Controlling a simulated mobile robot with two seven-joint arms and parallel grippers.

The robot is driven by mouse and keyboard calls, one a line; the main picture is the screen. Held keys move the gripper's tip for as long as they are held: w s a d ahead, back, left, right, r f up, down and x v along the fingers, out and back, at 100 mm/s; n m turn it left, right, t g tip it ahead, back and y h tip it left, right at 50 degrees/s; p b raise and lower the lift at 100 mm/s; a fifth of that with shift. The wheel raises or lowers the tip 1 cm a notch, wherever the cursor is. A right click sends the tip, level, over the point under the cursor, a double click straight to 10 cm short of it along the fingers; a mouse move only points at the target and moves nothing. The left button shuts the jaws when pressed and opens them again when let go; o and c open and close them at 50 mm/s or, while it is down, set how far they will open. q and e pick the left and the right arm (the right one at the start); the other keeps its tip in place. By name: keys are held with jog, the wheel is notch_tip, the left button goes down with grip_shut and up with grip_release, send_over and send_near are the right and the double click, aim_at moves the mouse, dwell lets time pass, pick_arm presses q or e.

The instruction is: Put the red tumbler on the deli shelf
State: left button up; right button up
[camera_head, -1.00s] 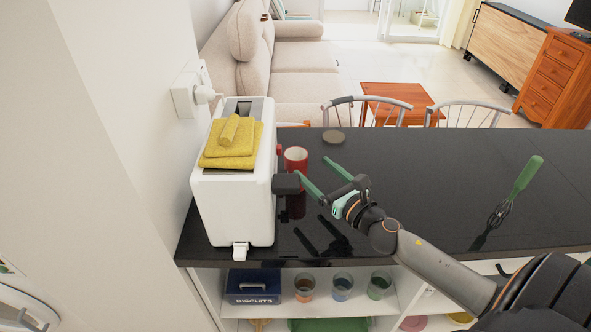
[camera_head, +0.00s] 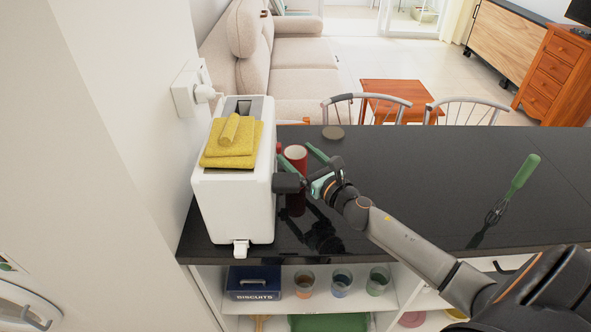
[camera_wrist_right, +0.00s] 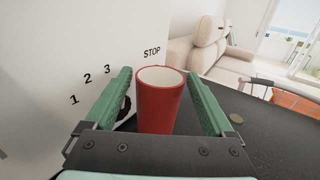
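The red tumbler (camera_head: 296,154) stands upright on the black counter, just right of the white toaster. My right gripper (camera_head: 300,162) is at the tumbler. In the right wrist view, its green fingers lie on either side of the red tumbler (camera_wrist_right: 160,106), with a gap at least on the right, so it is open around it. The tumbler looks empty, and its base is hidden by the gripper. A white shelf (camera_head: 408,285) under the counter holds several glasses; I cannot tell whether it is the deli shelf. My left gripper is not in view.
The toaster (camera_head: 232,205), with yellow cloths (camera_head: 232,150) on top, stands close left of the gripper. A round lid (camera_head: 333,132) lies behind the tumbler and a green-handled whisk (camera_head: 521,175) is at right. The counter's middle is clear. A blue biscuit tin (camera_head: 253,283) sits below.

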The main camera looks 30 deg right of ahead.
grip_shut()
dwell(0.5)
